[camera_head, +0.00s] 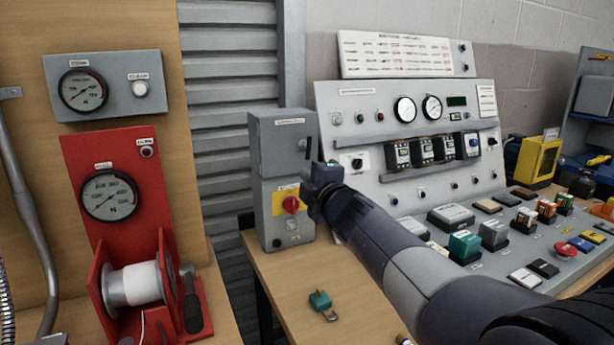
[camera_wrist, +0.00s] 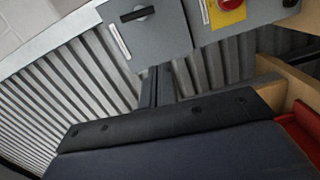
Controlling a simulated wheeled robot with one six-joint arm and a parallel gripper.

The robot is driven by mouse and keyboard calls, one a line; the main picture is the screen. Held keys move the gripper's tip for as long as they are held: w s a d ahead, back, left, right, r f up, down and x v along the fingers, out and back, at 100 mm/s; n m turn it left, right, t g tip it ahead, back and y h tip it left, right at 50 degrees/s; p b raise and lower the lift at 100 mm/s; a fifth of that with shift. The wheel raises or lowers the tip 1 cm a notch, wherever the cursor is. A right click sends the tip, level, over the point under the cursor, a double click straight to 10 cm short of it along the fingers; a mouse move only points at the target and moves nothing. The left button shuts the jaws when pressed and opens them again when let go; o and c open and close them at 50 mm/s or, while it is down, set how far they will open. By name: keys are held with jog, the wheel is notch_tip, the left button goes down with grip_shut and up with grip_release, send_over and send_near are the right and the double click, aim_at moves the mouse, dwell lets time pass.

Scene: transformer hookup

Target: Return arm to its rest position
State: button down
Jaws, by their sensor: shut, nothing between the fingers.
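My arm reaches in from the lower right of the head view. My gripper (camera_head: 318,187) is at its far end, in front of the right edge of a grey switch box (camera_head: 280,150) with a red rotary knob (camera_head: 291,204) on a yellow plate. The gripper is shut and I see nothing held in it. I cannot tell from the head view whether it touches the box. In the wrist view a dark part of my own gripper fills the bottom, and the grey box (camera_wrist: 155,40) and red knob (camera_wrist: 230,4) show above it.
A sloped control panel (camera_head: 365,105) with gauges and switches stands behind my arm. A teal padlock (camera_head: 320,300) lies on the wooden bench (camera_head: 275,275). A red stand (camera_head: 105,150) with a gauge and white spool is at left. Grey corrugated shutter (camera_head: 235,90) is behind.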

jog(key=shift+w, duration=0.15)
jog(key=p+x, duration=0.2)
jog(key=x, duration=0.8)
jog(key=d+r+m+p, duration=0.3)
jog(key=r+m+p, duration=0.4)
jog(key=m+p, duration=0.8)
jog(key=shift+w+d+r+g+p, duration=0.15)
jog(key=shift+w+r+g+p, duration=0.2)
jog(key=shift+p, duration=0.7)
jog(key=shift+s+f, duration=0.1)
jog(key=shift+s, duration=0.05)
